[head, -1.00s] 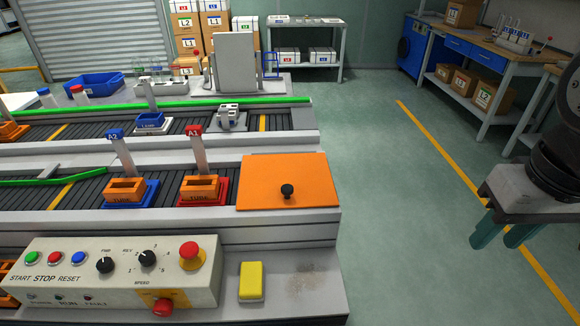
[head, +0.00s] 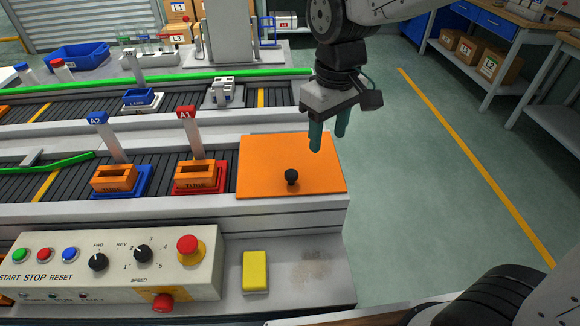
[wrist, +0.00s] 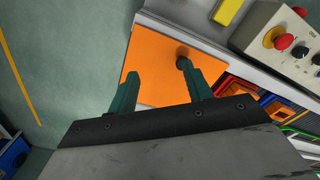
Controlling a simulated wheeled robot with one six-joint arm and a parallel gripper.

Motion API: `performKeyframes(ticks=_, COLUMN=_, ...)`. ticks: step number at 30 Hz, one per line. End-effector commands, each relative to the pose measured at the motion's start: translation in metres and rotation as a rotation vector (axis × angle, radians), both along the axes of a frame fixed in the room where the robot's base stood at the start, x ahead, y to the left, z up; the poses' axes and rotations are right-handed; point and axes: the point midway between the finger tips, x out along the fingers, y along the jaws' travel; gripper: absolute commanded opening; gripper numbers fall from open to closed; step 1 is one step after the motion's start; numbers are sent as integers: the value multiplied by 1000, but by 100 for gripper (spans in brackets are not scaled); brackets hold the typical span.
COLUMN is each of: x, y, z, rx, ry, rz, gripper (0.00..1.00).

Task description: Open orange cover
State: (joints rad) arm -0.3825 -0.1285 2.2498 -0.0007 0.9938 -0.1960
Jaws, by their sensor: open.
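The orange cover (head: 265,167) is a flat square plate lying closed at the right end of the front conveyor. A black knob (head: 291,177) stands up from it near its front edge. My gripper (head: 328,143) hangs above the cover's back right part, fingers pointing down, open and empty. In the wrist view the cover (wrist: 157,70) lies beyond my two green fingers (wrist: 157,80). There the knob (wrist: 182,62) shows close by the tip of the right finger, and I cannot tell whether they touch in that view; the head view shows them apart.
A control panel (head: 110,268) with buttons and a yellow block (head: 255,272) sit in front of the conveyor. Two orange holders, tagged A1 (head: 199,177) and A2 (head: 115,180), stand left of the cover. Open floor (head: 400,220) lies to the right.

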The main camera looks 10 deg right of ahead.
Motion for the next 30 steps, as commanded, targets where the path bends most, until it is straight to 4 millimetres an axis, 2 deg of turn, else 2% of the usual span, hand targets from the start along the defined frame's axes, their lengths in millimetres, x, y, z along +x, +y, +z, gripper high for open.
performKeyframes(ticks=1, x=9, y=18, z=-12, rx=-5, ry=13, rz=48, gripper=50)
performKeyframes(ticks=3, x=18, y=37, z=-23, rx=-8, ry=18, rz=98, gripper=50)
performKeyframes(ticks=6, x=25, y=56, z=-34, rx=-10, ry=22, rz=145, gripper=50)
performKeyframes(ticks=9, x=28, y=65, z=-42, rx=-12, ry=25, rz=168, gripper=50)
performKeyframes(ticks=14, x=29, y=67, z=-60, rx=-13, ry=28, rz=175, gripper=50)
performKeyframes(ticks=24, x=28, y=66, z=-110, rx=-13, ry=28, rz=173, gripper=50)
performKeyframes(ticks=30, x=29, y=66, z=-119, rx=-11, ry=24, rz=172, gripper=50)
